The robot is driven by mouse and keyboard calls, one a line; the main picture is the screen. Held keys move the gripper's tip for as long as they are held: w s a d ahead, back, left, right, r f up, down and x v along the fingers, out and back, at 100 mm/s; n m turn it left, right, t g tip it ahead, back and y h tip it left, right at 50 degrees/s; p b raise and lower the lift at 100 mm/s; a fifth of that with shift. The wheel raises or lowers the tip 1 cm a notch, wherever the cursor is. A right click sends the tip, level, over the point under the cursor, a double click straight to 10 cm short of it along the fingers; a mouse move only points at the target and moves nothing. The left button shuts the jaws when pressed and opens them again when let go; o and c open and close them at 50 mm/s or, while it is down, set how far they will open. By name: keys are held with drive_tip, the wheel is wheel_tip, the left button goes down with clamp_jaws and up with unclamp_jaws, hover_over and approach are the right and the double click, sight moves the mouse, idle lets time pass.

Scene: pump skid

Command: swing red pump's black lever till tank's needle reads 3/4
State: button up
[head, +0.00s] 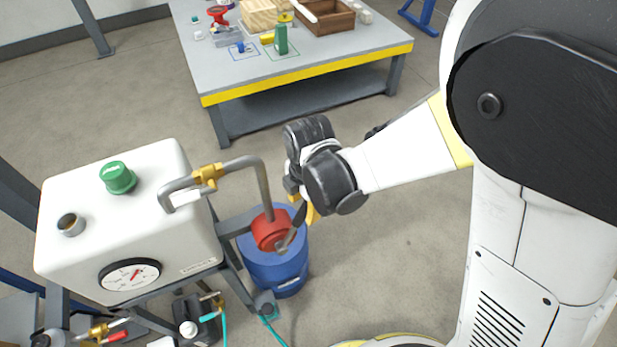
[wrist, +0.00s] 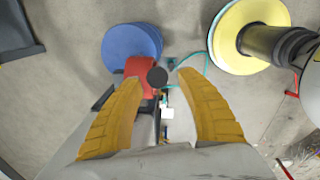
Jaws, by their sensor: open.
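The red pump (head: 270,231) is mounted beside the white tank (head: 120,215), below a bent grey pipe. The tank's round gauge (head: 130,274) has a red needle pointing up and to the right; its figures are too small to read surely. My gripper (head: 306,212) is right beside the pump, partly hidden by my wrist. In the wrist view my open yellow fingers (wrist: 160,80) stand either side of the black lever's round end (wrist: 157,77), with a gap on each side. The red pump (wrist: 138,68) shows behind the left finger. Most of the lever is hidden.
A blue drum (head: 275,268) stands under the pump. A workbench (head: 300,75) with boxes and small items is at the back. The floor between is clear.

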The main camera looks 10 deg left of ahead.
drive_tip(key=shift+w+f+b, duration=0.1)
drive_tip(key=shift+f+b, duration=0.25)
drive_tip(key=shift+f, duration=1.05)
clamp_jaws()
drive_tip(key=s+a+r+t+h+b, duration=0.1)
drive_tip(key=s+a+t+h, duration=0.1)
drive_tip(key=a, duration=0.4)
drive_tip(key=shift+s+a+r+t+h, duration=0.15)
drive_tip(key=shift+s+r+t+h, duration=0.15)
drive_tip(key=shift+s+h, duration=0.65)
unclamp_jaws()
drive_tip(key=shift+w, duration=0.1)
